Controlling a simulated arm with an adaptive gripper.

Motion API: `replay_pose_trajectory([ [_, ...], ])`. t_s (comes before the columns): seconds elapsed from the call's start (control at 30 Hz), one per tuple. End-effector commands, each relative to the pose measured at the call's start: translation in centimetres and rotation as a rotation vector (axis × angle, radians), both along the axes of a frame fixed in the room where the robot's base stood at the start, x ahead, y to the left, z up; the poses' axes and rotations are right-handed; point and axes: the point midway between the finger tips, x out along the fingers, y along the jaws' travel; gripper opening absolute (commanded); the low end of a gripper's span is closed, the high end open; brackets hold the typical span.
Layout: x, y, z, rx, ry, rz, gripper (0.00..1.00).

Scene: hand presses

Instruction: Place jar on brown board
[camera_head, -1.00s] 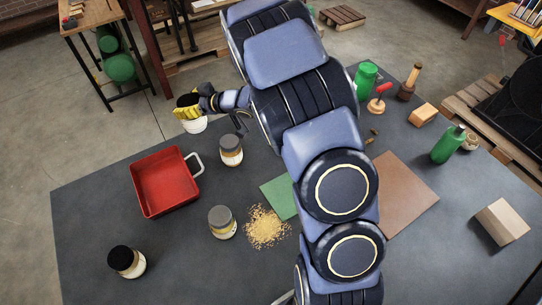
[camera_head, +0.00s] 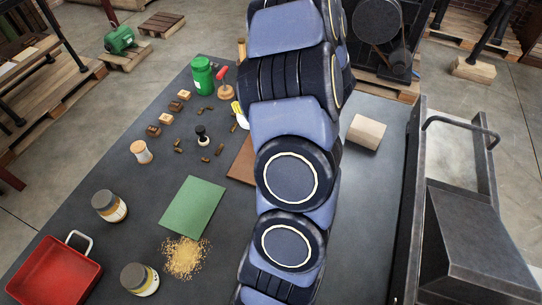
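The brown board (camera_head: 241,163) lies flat on the dark table; only its left part shows, and my arm covers the rest. My gripper is almost wholly hidden behind my arm; a small yellow and white patch (camera_head: 239,115) at the arm's left edge, above the board in the picture, may be a fingertip and part of a jar. I cannot see whether the fingers hold anything. Two jars with grey lids stand at the left: one jar (camera_head: 109,207) beside the green board (camera_head: 193,208), the other jar (camera_head: 139,280) lower, near spilled grains (camera_head: 184,258).
A red pan (camera_head: 55,272) is at lower left. A green canister (camera_head: 203,77), red-handled stamp (camera_head: 224,84), black-handled stamp (camera_head: 201,135) and small wooden blocks (camera_head: 168,119) stand at the back left. A wooden block (camera_head: 366,132) is right of my arm, before a metal press (camera_head: 470,220).

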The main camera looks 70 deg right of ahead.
Motion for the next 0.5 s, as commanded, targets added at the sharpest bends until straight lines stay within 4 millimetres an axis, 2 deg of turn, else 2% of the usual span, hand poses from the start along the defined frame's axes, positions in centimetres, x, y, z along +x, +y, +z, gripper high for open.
replay_pose_trajectory([
  [0.03, -1.5, -0.5, 0.1, 0.0, -0.002, -0.033, 0.22],
  [0.27, -6.1, -1.6, 0.2, 0.003, -0.008, -0.132, 0.22],
  [0.5, -5.6, -1.4, -3.3, 0.008, -0.009, -0.122, 0.22],
])
